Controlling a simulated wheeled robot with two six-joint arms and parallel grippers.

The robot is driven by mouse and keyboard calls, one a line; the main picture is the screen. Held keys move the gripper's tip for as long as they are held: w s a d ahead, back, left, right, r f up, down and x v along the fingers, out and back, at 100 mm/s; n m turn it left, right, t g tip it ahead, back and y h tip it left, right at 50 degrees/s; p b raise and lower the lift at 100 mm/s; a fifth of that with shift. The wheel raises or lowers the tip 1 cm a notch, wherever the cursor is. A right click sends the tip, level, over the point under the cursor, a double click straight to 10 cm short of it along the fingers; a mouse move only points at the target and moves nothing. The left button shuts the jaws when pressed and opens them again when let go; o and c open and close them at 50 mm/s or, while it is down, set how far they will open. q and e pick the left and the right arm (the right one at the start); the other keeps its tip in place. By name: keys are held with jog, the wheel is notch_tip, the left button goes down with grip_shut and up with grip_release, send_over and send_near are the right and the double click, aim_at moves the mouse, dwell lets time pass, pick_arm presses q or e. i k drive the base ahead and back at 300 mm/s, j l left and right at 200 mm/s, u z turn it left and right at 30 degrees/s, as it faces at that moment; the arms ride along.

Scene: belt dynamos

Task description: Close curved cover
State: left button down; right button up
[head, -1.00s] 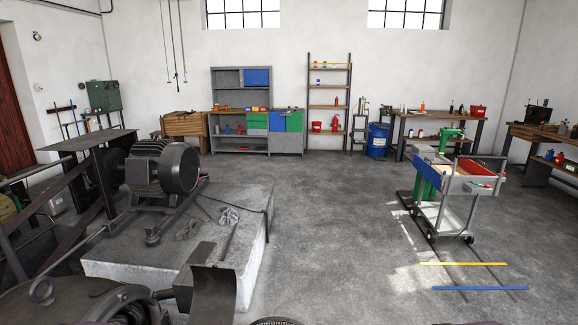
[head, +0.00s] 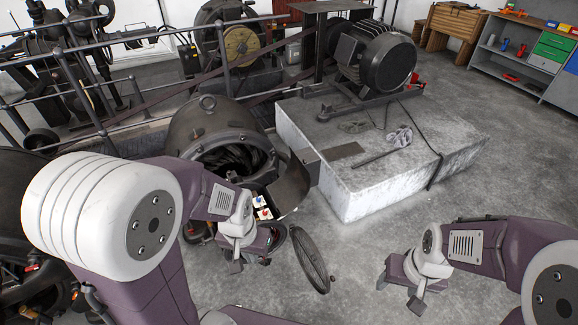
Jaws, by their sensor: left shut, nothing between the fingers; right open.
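The curved cover (head: 291,186) is a dark bent plate standing out from the right side of the round dark dynamo (head: 200,128). It is open, and coiled windings show in the dynamo's opening. My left gripper (head: 240,259) is shut and empty, in front of and below the cover in the head view, and seems apart from it. My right gripper (head: 399,292) is open and empty over the floor at the lower right, well away from the cover. My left arm hides part of the dynamo's lower front.
A pale concrete plinth (head: 375,190) bearing a motor (head: 372,55) stands right behind the cover. A small box of coloured parts (head: 262,208) shows below the cover. Metal railings run behind the dynamo. Floor at right is clear.

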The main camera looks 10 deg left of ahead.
aim_at(287, 193)
jog(key=i+l+u, duration=0.4)
jog(key=l+u, duration=0.15)
jog(key=i+l+u, duration=0.25)
jog(key=l, duration=0.25)
jog(key=l+u, duration=0.25)
jog(key=l, duration=0.15)
jog(key=i+l+u, duration=0.15)
jog(key=l+u, duration=0.15)
jog(key=l, duration=0.15)
jog(key=l+u, duration=0.25)
jog(key=l, duration=0.2)
jog(key=i+l+u, duration=0.3)
jog(key=l, duration=0.2)
